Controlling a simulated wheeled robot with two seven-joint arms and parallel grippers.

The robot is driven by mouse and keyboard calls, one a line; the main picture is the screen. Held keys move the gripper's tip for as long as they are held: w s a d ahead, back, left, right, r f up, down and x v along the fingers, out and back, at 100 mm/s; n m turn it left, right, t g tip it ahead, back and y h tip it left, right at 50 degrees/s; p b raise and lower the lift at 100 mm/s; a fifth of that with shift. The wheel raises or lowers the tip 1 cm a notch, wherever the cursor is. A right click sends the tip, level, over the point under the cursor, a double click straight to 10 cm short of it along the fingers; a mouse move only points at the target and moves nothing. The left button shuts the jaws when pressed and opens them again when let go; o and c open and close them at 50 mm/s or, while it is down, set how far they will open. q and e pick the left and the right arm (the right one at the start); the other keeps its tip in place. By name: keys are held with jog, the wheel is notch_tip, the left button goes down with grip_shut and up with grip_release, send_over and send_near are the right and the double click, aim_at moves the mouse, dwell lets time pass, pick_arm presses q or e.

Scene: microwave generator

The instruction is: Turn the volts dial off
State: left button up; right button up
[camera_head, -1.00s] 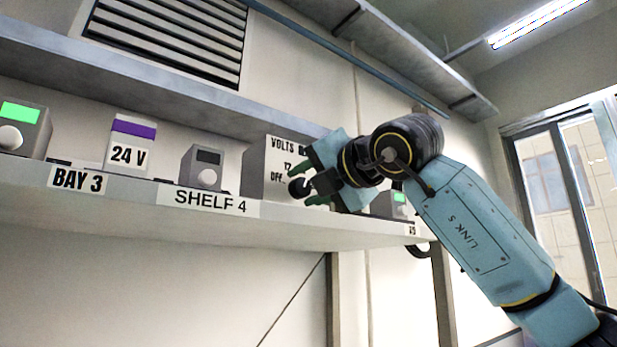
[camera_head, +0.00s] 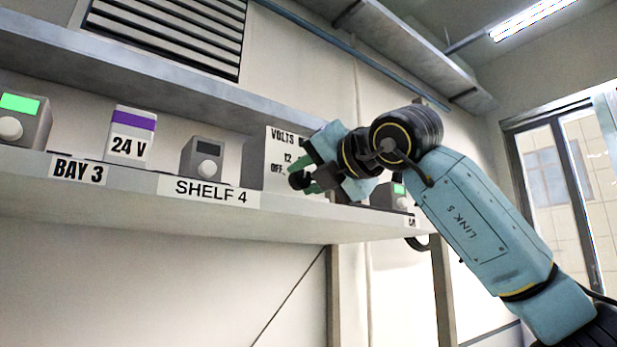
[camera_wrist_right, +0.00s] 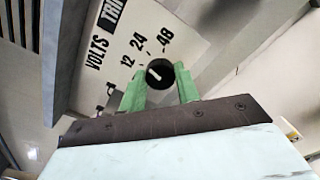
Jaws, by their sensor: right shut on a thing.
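The volts unit (camera_head: 257,165) is a grey box with a white face on the shelf. Its face reads VOLTS, 12 and OFF in the head view. The wrist view shows VOLTS, 12, 24 and 48 on the face (camera_wrist_right: 118,42). The volts dial (camera_wrist_right: 158,73) is a round black knob with a short white mark. The mark is on the side of the knob towards the 12; its exact setting is unclear. My right gripper (camera_wrist_right: 160,84) has green fingers on either side of the knob and is shut on it. My right gripper also shows in the head view (camera_head: 310,178). My left gripper is not in view.
The shelf edge (camera_head: 130,205) runs below the units. A small grey unit (camera_head: 203,158), a 24 V box (camera_head: 130,135) and a green-screen unit (camera_head: 22,120) stand to the left. Another green-screen unit (camera_head: 390,195) is behind my right arm. An upper shelf (camera_head: 170,80) hangs above.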

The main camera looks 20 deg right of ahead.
jog(key=n, duration=1.2)
jog(key=shift+r, duration=0.1)
jog(key=shift+a+n, duration=0.1)
jog(key=shift+n, duration=2)
jog(key=o, duration=0.7)
jog(key=shift+s, duration=0.1)
